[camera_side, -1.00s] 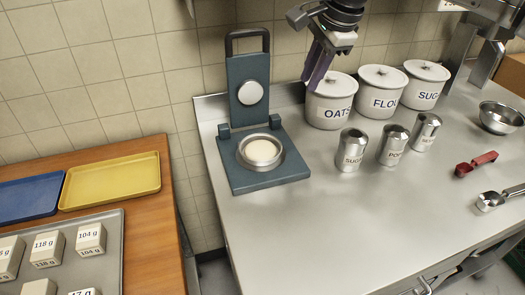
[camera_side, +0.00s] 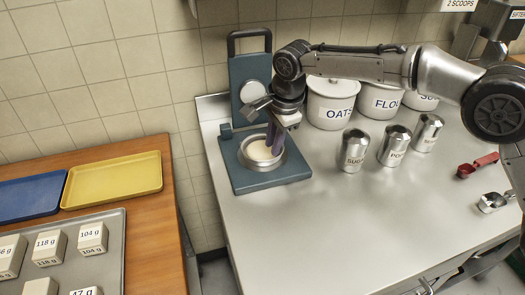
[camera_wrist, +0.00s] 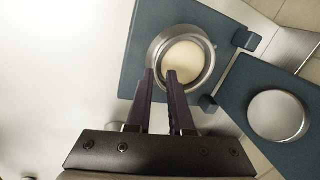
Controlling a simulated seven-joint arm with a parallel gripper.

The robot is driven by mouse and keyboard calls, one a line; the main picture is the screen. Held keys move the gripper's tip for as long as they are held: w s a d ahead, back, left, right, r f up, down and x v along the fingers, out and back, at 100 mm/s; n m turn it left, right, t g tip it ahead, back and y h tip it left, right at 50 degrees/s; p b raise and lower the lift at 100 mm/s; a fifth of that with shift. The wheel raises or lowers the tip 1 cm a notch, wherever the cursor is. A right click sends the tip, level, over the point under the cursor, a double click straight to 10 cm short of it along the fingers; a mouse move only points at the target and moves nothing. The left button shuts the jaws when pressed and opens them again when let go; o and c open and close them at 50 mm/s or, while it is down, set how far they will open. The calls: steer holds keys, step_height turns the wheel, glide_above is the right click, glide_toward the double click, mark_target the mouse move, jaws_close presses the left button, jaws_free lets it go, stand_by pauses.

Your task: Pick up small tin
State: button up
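A small round metal tin (camera_side: 259,171) with a pale round filling sits on the blue press base; it also shows in the wrist view (camera_wrist: 207,77). My gripper (camera_side: 274,147) is low over the tin's right side in the side view. In the wrist view its two dark fingers (camera_wrist: 160,74) are apart, with nothing clearly held between them. Their tips overlap the tin's near-left rim in the picture. I cannot tell whether they touch it. Part of the tin is hidden behind the fingers.
The raised press plate (camera_side: 249,104) stands behind the tin. Three shakers (camera_side: 353,153) and white canisters (camera_side: 329,107) are to the right. A yellow tray (camera_side: 112,180) and a blue tray (camera_side: 28,197) lie on the left table. The counter's front is clear.

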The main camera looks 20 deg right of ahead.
mark_target(272, 158)
steer(key=x, duration=0.5)
steer(key=shift+d+f, duration=0.1)
steer(key=shift+d, duration=0.25)
steer(key=shift+s, duration=0.1)
jaws_close()
stand_by(1.0)
